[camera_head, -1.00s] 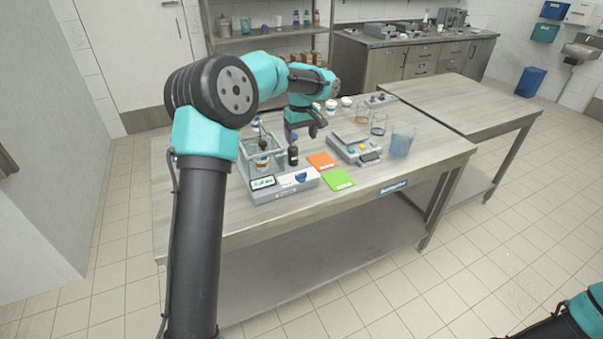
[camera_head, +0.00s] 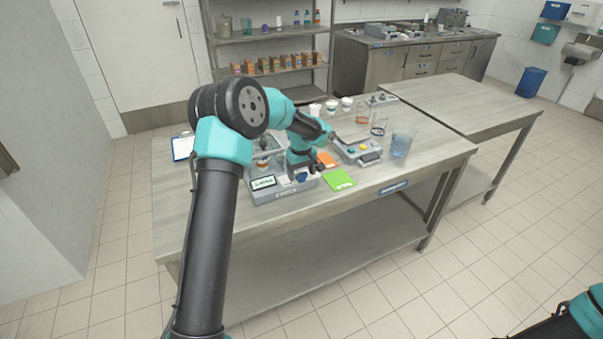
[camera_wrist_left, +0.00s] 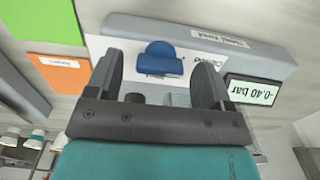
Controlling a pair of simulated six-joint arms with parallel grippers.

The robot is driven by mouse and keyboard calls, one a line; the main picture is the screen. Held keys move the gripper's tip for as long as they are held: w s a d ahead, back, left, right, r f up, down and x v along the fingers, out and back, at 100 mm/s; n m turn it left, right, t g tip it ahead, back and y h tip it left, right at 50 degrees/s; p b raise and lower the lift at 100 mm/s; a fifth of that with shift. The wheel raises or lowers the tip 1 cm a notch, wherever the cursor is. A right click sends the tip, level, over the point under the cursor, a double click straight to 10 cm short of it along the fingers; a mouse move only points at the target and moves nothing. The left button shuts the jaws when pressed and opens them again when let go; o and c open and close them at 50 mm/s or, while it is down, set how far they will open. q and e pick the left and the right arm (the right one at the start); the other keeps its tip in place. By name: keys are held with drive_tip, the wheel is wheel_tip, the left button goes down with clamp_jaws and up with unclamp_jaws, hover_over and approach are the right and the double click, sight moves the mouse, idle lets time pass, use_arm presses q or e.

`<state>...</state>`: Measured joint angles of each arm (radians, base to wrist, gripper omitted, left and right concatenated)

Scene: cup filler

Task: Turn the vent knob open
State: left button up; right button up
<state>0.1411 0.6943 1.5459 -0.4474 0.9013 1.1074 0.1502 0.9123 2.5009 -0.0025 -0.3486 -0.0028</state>
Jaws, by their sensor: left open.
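The blue vent knob (camera_wrist_left: 160,60) sits on a white panel of a grey unit (camera_wrist_left: 225,43), and it also shows in the head view (camera_head: 301,176) at the unit's front. In the left wrist view, my left gripper (camera_wrist_left: 160,75) is open, with one finger on either side of the knob. Both fingers look apart from the knob; their exact height over the panel I cannot tell. A display (camera_wrist_left: 252,90) beside it reads -0.40 bar. A label partly behind one finger seems to read "Closed". My right gripper is out of view.
Green (camera_head: 339,180) and orange (camera_head: 326,159) cards lie right of the unit. A device with buttons (camera_head: 358,150) and several beakers stand farther right. A clear chamber (camera_head: 265,148) rises behind the display. The table's front left is clear.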

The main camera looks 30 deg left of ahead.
use_arm(q)
drive_tip(key=shift+f, duration=0.15)
drive_tip(key=c, duration=0.9)
drive_tip(key=shift+m, duration=0.3)
drive_tip(key=m, duration=0.8)
drive_tip(key=shift+m, duration=0.3)
drive_tip(key=m, duration=0.4)
drive_tip(key=shift+m, duration=0.3)
drive_tip(key=m, duration=0.4)
